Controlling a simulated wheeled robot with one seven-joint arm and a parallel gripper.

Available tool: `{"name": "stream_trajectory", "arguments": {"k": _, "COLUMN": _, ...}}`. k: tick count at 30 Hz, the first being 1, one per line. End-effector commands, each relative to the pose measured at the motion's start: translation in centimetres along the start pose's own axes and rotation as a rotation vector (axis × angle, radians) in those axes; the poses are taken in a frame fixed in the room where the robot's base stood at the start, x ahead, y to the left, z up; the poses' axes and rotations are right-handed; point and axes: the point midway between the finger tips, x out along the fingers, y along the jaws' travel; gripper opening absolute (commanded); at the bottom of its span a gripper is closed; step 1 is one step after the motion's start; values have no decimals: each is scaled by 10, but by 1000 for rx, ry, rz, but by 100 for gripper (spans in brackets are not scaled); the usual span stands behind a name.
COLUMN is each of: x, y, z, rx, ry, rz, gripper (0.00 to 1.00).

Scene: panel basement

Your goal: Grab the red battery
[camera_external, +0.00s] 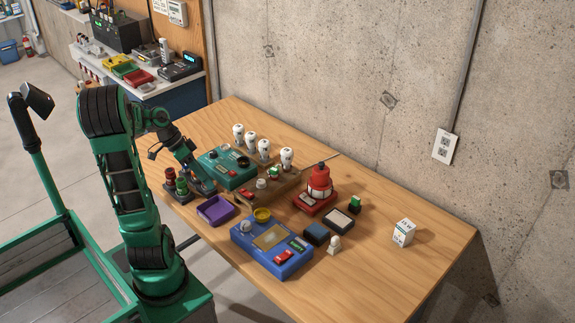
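No thing in view is plainly marked as the red battery. A small red block (283,256) lies on the blue device (258,262) at the table's front. Another small red piece (247,192) lies by the wooden stand behind it. My gripper (204,189) points down over the table's left part, beside the teal device (222,165) and behind the purple tray (216,209). Its fingers are small and partly lost among nearby things, so I cannot tell whether they are open or hold anything.
Red and green cylinders (176,183) stand left of my gripper. Several white bulbs (264,149) stand in a row behind. A red lantern-like device (319,182), dark blocks (317,234) and a white carton (403,232) stand further right. The table's right front is clear.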

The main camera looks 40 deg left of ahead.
Motion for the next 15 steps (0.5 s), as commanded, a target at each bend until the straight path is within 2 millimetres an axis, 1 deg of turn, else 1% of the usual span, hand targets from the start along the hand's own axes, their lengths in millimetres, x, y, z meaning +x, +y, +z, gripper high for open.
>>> {"name": "stream_trajectory", "arguments": {"k": 1, "x": -10, "y": -14, "z": 6, "rx": -17, "ry": 37, "rz": -11, "gripper": 39}}
{"name": "stream_trajectory", "arguments": {"k": 5, "x": -35, "y": -43, "z": 22, "rx": -24, "ry": 128, "rz": -45, "gripper": 39}}
{"name": "stream_trajectory", "arguments": {"k": 9, "x": -64, "y": -72, "z": 46, "rx": -32, "ry": 229, "rz": -99, "gripper": 39}}
{"name": "stream_trajectory", "arguments": {"k": 15, "x": -94, "y": -100, "z": 80, "rx": -34, "ry": 337, "rz": -176, "gripper": 39}}
